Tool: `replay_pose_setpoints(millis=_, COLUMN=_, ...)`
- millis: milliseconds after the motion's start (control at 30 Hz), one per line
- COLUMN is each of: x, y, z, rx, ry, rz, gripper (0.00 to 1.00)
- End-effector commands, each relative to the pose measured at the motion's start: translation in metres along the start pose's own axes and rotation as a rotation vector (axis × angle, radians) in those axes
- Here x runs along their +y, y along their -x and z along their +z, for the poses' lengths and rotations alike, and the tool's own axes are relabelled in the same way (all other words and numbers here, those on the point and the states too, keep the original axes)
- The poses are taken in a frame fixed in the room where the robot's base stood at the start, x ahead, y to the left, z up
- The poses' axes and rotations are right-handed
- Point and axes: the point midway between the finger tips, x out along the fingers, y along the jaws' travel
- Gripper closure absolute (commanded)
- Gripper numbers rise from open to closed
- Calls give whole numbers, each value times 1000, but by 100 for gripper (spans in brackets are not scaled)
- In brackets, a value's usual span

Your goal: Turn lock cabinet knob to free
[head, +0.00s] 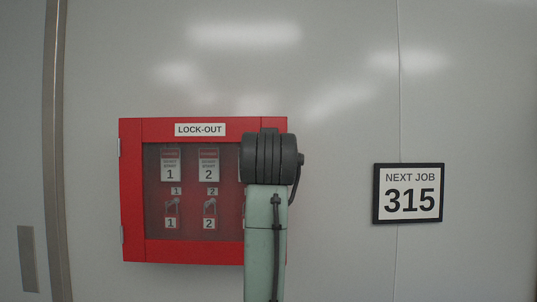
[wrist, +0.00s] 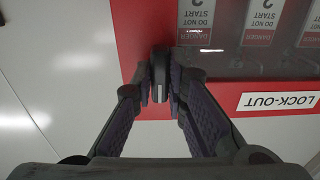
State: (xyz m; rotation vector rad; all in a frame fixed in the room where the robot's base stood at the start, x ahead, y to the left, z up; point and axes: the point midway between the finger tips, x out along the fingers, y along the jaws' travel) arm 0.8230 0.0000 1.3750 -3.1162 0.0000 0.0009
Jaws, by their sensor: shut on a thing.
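The red lock cabinet (head: 132,190) hangs on the wall in the head view, its windowed door closed. It also shows upside down in the wrist view (wrist: 128,25). The dark knob (wrist: 159,72) sits on the red door frame beside the window, with a small pale mark on it. It looks lengthwise up and down in the wrist picture. My gripper (wrist: 159,88) is shut on the knob, one finger on each side. In the head view my arm hides the knob and the gripper. I see no free or locked marking by the knob.
Behind the window (head: 190,222) hang several tags and padlocks numbered 1 and 2. A "LOCK-OUT" label (head: 200,130) is on the top frame. A "NEXT JOB 315" sign (head: 408,193) is on the wall to the right. The wall between them is bare.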

Motion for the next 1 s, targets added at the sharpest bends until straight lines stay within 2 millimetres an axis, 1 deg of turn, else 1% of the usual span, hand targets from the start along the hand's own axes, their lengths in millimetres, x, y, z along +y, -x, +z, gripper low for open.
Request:
replay_pose_setpoints(millis=233, x=0, y=0, z=0, rx=0, ry=48, rz=1, gripper=100)
replay_pose_setpoints(millis=633, x=0, y=0, z=0, rx=0, ry=54, rz=0, gripper=100)
replay_pose_setpoints(millis=667, x=0, y=0, z=0, rx=0, ry=54, rz=0, gripper=86)
replay_pose_setpoints(millis=933, x=0, y=0, z=0, rx=1, ry=52, rz=0, gripper=68)
replay_pose_setpoints(millis=1000, x=0, y=0, z=0, rx=1, ry=52, rz=0, gripper=67)
